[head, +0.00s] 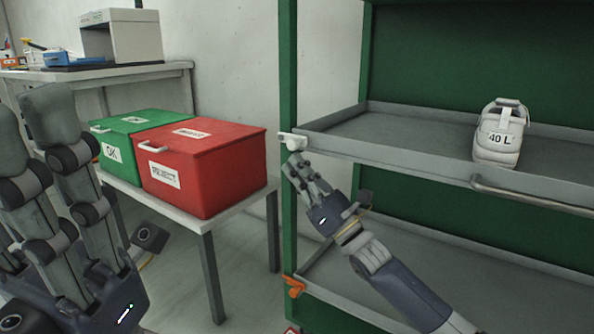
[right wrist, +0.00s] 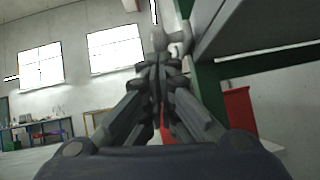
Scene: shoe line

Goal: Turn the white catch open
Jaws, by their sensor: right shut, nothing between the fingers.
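The white catch (head: 292,141) sits at the left front corner of the upper shelf tray, on the green post. My right gripper (head: 297,163) is shut and empty, its fingertips just below the catch. In the right wrist view the catch (right wrist: 160,40) shows directly beyond the closed fingertips; I cannot tell whether they touch it. My left gripper (head: 28,112) is large at the left edge, its fingers apart with nothing seen between them; it is partly cut off by the frame.
The upper tray (head: 375,125) holds a white shoe (head: 498,135) marked 40 L. An orange catch (head: 293,287) is at the lower tray. A red bin (head: 215,165) and green bin (head: 118,128) stand on a small table to the left. Floor shows between table and rack.

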